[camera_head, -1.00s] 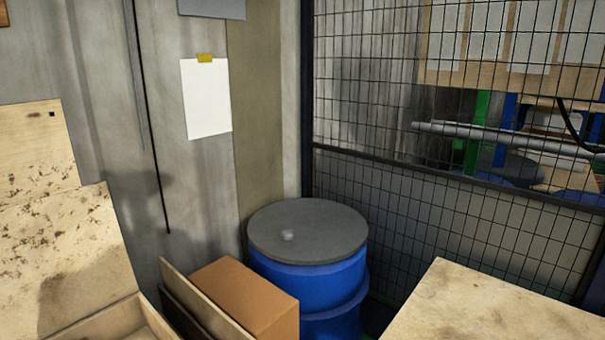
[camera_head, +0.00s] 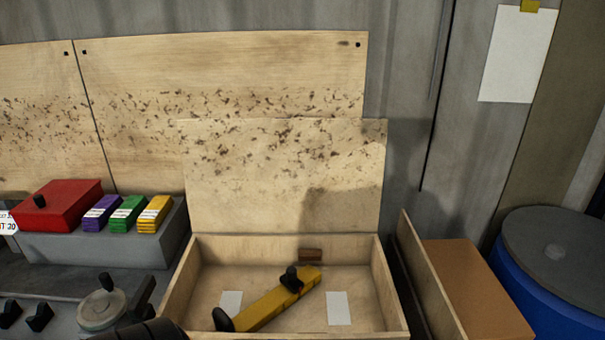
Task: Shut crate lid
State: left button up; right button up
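The wooden crate (camera_head: 392,312) stands at the lower middle of the head view. Its lid (camera_head: 285,185) is open and stands upright at the back, in front of the spotted wooden wall panels. Inside the crate lie a yellow tool with black knobs (camera_head: 270,306), two white labels and a small brown block at the back wall. The crate's front edge is partly cut off by the bottom of the picture. A dark rounded shape at the bottom left may be part of my arm, but I cannot be sure. Neither gripper can be made out.
Left of the crate is a grey machine with a handwheel (camera_head: 102,309), a red box (camera_head: 58,206) and purple, green and yellow packs (camera_head: 128,213). At right are a cardboard box (camera_head: 475,290) behind a wooden board, and a blue drum (camera_head: 550,290) with a grey lid.

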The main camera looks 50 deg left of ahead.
aim_at(261, 175)
jog(key=j+u, duration=0.1)
jog(key=u, duration=1.55)
